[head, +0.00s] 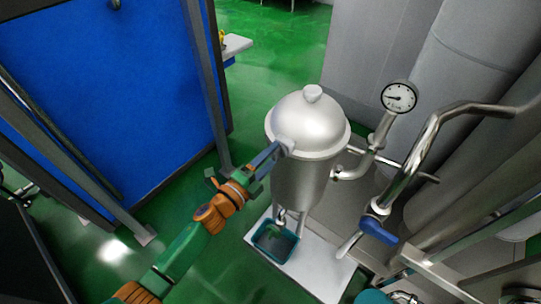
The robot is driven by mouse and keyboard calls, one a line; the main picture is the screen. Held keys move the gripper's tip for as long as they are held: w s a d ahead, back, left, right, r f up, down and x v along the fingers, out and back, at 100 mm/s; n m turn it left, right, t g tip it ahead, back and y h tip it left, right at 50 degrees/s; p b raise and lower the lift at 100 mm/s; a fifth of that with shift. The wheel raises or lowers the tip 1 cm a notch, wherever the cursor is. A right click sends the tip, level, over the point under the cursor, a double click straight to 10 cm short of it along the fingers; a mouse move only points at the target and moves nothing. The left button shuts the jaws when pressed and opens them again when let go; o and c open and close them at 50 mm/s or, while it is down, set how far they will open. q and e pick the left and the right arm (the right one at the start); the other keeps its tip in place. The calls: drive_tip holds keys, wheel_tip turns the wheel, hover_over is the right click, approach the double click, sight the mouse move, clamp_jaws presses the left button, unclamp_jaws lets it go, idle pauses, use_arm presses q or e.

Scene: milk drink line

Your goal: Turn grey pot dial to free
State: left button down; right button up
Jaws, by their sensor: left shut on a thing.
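The grey pot (302,180) is a shiny metal vessel with a domed lid and a small knob on top. It stands upright in the middle of the head view. My left gripper (279,150) reaches in from the lower left, with its fingertips at the left side of the pot, at the lid's rim. It is shut on a small light grey part there, which appears to be the dial (287,146). The fingers partly hide this part, and its setting cannot be read. My right gripper is not in view.
A round gauge (399,97) and a pipe with a blue-handled valve (378,230) stand right of the pot. A teal bin (273,243) sits below its spout on a white base (316,269). A blue panel (105,85) stands left. Green floor lies between.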

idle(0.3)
use_arm(q)
drive_tip(key=shift+c, duration=1.5)
unclamp_jaws()
drive_tip(key=v, duration=0.7)
